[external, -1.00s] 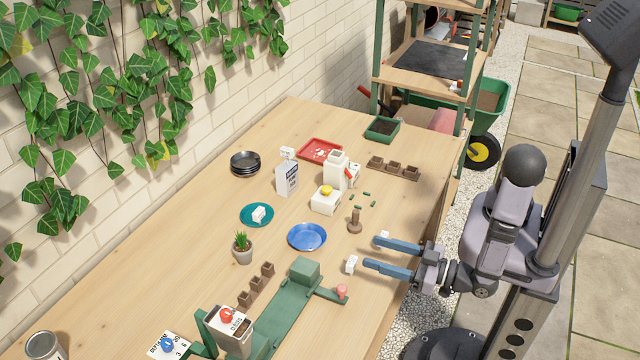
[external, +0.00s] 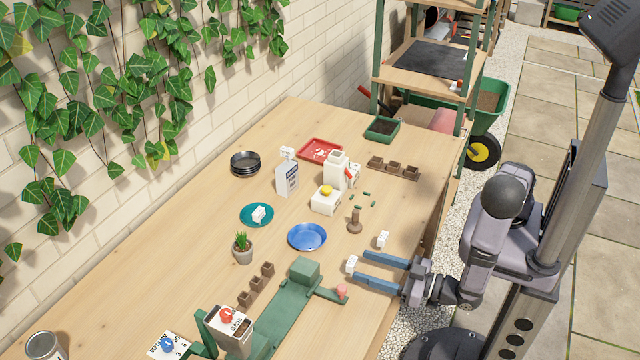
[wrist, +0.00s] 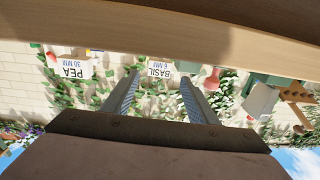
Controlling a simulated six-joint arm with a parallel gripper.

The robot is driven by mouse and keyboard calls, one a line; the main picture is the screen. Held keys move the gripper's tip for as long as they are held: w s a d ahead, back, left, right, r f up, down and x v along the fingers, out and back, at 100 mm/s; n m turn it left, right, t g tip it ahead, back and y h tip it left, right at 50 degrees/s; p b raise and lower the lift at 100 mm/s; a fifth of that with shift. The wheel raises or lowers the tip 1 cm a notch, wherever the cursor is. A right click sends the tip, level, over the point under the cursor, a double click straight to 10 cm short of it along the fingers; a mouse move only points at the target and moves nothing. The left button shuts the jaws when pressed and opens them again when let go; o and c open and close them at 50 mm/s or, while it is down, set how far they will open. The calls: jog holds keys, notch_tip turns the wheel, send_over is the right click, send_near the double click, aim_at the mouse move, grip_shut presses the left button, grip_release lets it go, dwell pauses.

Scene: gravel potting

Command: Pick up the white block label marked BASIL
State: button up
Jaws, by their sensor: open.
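The white BASIL block label (wrist: 160,69) shows upside down in the wrist view, between my two fingers. In the external view I take it to be the small white block (external: 351,264) near the table's right edge, just at my fingertips. My gripper (external: 360,267) is open and points left over the table edge, with nothing held. In the wrist view my gripper (wrist: 158,82) has a finger on each side of the label. Contact with the label cannot be told.
A white PEA block (wrist: 72,68) stands beside the BASIL one; it also shows in the external view (external: 383,239). A pink knob (external: 342,291) on the green stand (external: 290,310) is close on the other side. A blue plate (external: 307,237) lies beyond.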

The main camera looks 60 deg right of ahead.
aim_at(356, 264)
jog(key=shift+w+f+p, duration=0.15)
jog(key=shift+w+p, duration=0.3)
jog(key=shift+w, duration=0.85)
jog(key=shift+w+f+p, duration=0.1)
jog(key=shift+w+p, duration=0.3)
jog(key=shift+w, duration=0.9)
jog(key=shift+c, duration=0.7)
jog(key=c, duration=1)
